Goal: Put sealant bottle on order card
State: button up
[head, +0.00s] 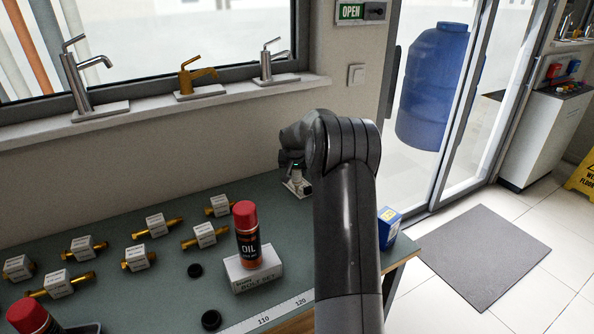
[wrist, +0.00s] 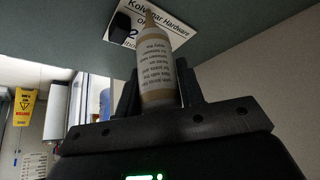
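The sealant bottle (wrist: 157,72), pale with a printed label and a tan nozzle, stands between the two fingers of my gripper (wrist: 160,92) in the wrist view. The fingers sit close against both its sides. The white order card (wrist: 178,38), printed "Kolvemar Hardware", lies on the table beyond the bottle, and the nozzle overlaps it in that view. In the head view my gripper (head: 296,172) is low over the far part of the table, partly hidden by my arm. A small part of the card (head: 291,188) shows there. I cannot tell whether the bottle touches it.
A small dark block (wrist: 121,27) is at the card's edge. On the table (head: 165,290) are a red-capped oil can (head: 247,236) on a white box (head: 252,272), several tagged brass fittings (head: 153,225), black caps (head: 195,270) and a blue box (head: 389,226). Taps line the sill.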

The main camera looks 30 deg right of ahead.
jog(key=o, duration=0.4)
jog(key=shift+c, duration=0.2)
jog(key=shift+r, duration=0.2)
jog(key=v, duration=1.2)
jog(key=s+a+r+n+y, duration=0.1)
jog(key=s+a+r+n, duration=0.1)
jog(key=s+a+r, duration=0.5)
jog(key=s+a+r+n, duration=0.1)
jog(key=s+a+r, duration=0.2)
jog(key=s+a, duration=0.75)
jog(key=s+a+f+n, duration=0.1)
jog(key=s+a, duration=0.2)
jog(key=s, duration=0.4)
jog(key=s+a+f+n+y, duration=0.1)
jog(key=s+a+f, duration=0.1)
jog(key=s, duration=0.6)
jog(key=s+a+f+n+y, duration=0.1)
jog(key=s+a, duration=0.3)
jog(key=s, duration=0.4)
jog(key=shift+s+a+f+n+t, duration=0.15)
jog(key=shift+a+f+n+t, duration=0.15)
jog(key=shift+f+n, duration=0.1)
